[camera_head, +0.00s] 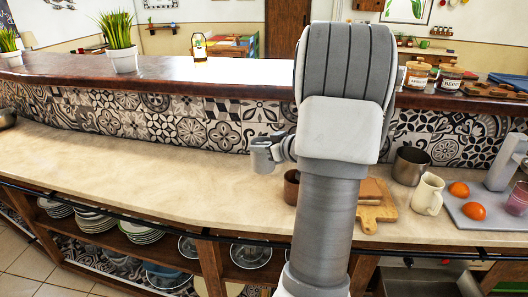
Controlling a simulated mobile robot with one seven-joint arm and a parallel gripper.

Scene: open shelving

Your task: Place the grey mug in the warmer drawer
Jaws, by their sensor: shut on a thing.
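My gripper (272,146) is left of my arm, above the counter and in front of the tiled wall. It is shut on a small grey object that looks like the grey mug (264,160); the mug is small in view and partly covered by the gripper. My arm hides the middle of the counter. A grey metal-lined space (418,281) under the counter at the lower right may be the warmer drawer. It is cut off by the picture's bottom edge, so I cannot tell how far it is open.
A brown cup (291,187), wooden board (372,216), metal pot (410,166), cream jug (428,194) and grey tray (463,216) with oranges stand on the right of the counter (150,168). Its left part is clear. A dark rail (130,217) runs along its front above shelves of plates and bowls.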

